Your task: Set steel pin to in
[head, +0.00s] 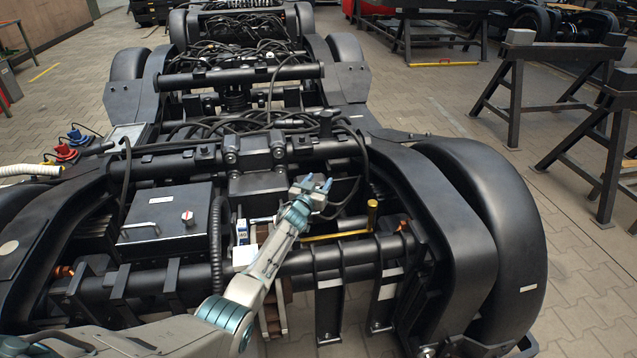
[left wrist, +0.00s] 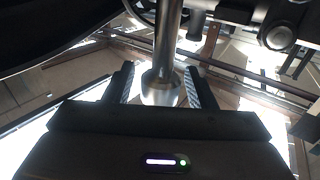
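The steel pin (left wrist: 170,45) shows in the left wrist view as a bright metal rod that comes down from the top edge. It ends in a wider round collar or knob (left wrist: 160,90) between my left gripper's fingers. My left gripper (left wrist: 162,84) is open, with a finger on each side of this end and a small gap on both sides. In the head view my left gripper (head: 316,185) is over the middle of the nearest bogie (head: 445,215), its two fingertips apart. I cannot make out the pin in the head view. My right gripper is not in view.
A yellow bar with an upright handle (head: 372,214) lies just right of my left gripper. A black box (head: 166,218) with a handle and a switch is to the left. Cables and a crossbeam surround the arm. Black trestles (head: 513,95) stand on the paved floor at right.

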